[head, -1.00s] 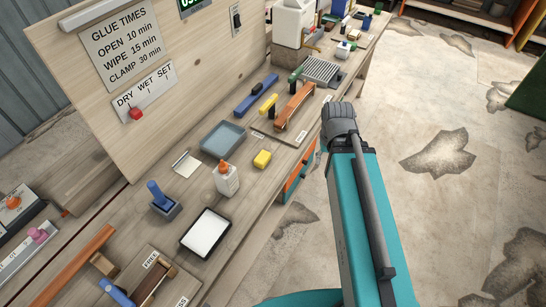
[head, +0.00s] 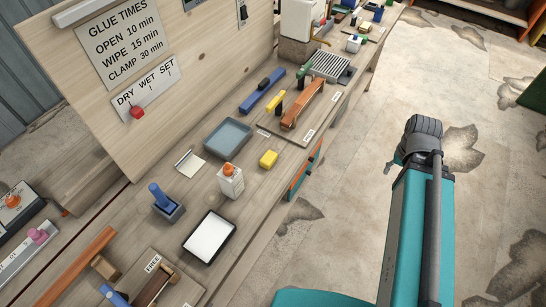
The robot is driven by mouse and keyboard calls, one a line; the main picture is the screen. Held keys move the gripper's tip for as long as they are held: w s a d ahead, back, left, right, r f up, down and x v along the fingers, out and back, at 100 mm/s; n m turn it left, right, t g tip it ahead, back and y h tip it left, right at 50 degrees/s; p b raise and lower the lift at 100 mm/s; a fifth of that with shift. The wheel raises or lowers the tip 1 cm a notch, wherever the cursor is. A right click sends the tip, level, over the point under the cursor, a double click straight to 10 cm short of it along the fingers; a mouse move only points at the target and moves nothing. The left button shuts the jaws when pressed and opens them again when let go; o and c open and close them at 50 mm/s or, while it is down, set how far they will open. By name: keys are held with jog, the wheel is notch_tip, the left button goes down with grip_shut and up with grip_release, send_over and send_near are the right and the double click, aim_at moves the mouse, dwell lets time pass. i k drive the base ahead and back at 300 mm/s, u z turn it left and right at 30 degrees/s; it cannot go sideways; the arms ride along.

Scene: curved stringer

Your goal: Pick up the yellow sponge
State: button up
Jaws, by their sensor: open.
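The yellow sponge (head: 268,159) is a small yellow block lying on the wooden workbench (head: 262,205), near its front edge. It sits to the right of the white glue bottle with an orange cap (head: 230,182) and the blue-grey tray (head: 227,138). Nothing touches it. My gripper (head: 393,163) shows only in small part at the end of my teal arm, over the floor to the right of the bench. It is open and well apart from the sponge. Most of its fingers are hidden behind the wrist.
A white pad in a black tray (head: 209,237) and a blue-handled tool in a holder (head: 166,203) stand nearby. Behind the sponge are a curved wooden piece (head: 303,104) and blue and yellow clamps. The upright sign board (head: 170,45) backs the bench. Floor at right is clear.

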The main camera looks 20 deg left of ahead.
aim_at(270, 158)
jog(key=k, duration=1.4)
jog(key=u, duration=0.85)
jog(key=i, duration=1)
jog(key=z, duration=0.1)
